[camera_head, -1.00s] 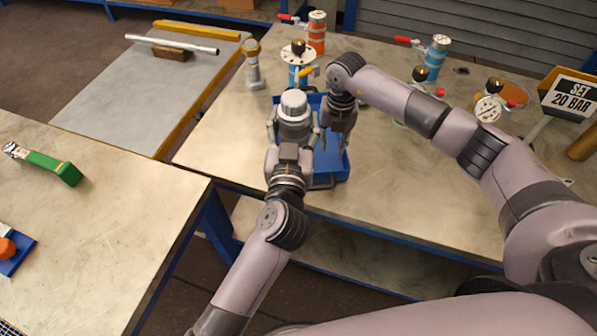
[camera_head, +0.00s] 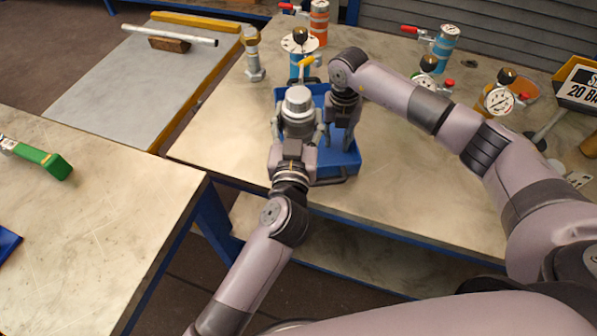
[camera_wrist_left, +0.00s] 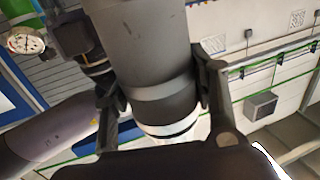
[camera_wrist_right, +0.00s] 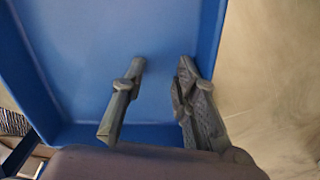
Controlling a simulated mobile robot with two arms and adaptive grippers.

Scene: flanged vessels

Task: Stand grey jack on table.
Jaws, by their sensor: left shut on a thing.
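The grey jack (camera_head: 298,101) is a thick dark-grey cylinder with a light band near one end. My left gripper (camera_head: 300,128) is shut on it and holds it upright, over the left part of the blue tray in the head view. In the left wrist view the jack (camera_wrist_left: 150,55) sits between both fingers of the left gripper (camera_wrist_left: 155,85). My right gripper (camera_head: 342,130) is open and empty over the tray; its two separate fingers show in the right wrist view (camera_wrist_right: 160,95). The table (camera_head: 400,185) carries the tray.
The blue tray (camera_head: 347,164) appears empty where visible. A grey post with a brass top (camera_head: 254,58) stands left of a blue gauge vessel (camera_head: 297,65). More valves and gauges (camera_head: 498,98) stand at the back and right. The table's front-left area is bare.

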